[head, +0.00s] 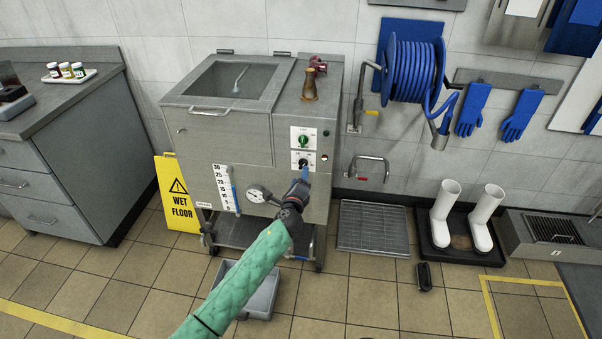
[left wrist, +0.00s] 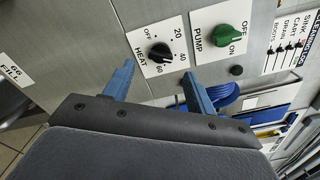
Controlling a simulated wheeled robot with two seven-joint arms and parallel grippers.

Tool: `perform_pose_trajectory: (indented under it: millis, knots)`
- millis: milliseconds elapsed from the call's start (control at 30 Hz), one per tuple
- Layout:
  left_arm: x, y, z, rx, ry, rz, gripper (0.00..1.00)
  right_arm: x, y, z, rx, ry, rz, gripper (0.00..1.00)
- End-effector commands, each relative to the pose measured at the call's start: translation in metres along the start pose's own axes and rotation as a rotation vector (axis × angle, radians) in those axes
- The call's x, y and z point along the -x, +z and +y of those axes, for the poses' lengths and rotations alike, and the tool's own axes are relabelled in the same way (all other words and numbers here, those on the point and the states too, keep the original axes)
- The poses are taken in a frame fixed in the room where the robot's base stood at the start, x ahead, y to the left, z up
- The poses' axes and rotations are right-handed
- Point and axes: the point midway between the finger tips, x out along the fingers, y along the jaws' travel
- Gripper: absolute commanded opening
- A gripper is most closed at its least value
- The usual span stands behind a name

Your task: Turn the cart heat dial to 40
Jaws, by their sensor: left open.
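The black heat dial (left wrist: 160,53) sits on a white plate marked OFF, 20, 40 and 60 on the cart's steel front. I cannot tell for sure which mark its pointer faces. In the head view the dial's plate (head: 303,155) is just beyond my left gripper (head: 303,175), which partly hides it. In the left wrist view the two blue fingers of my left gripper (left wrist: 160,72) are open and spread to either side below the dial. Nothing is between them, and they look apart from the dial. My right gripper is not in view.
The green pump knob (left wrist: 232,38) sits beside the heat dial, above it in the head view. A grey bin (head: 262,300) lies under my arm. A yellow wet floor sign (head: 177,195) stands left.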

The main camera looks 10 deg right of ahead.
Motion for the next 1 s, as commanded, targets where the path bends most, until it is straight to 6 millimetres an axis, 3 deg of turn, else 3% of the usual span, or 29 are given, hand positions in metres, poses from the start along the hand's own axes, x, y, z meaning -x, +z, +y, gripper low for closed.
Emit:
perform_pose_trajectory:
  millis: [233,767,1000]
  knots:
    - [0.020,0.000,0.001,-0.002,0.001,0.000,0.56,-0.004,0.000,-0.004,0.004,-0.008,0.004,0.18]
    - [0.021,0.000,0.000,0.007,0.000,0.000,0.56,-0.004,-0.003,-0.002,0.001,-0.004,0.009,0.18]
    - [0.021,0.011,0.015,0.178,0.074,-0.063,0.56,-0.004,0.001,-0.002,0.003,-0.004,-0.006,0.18]
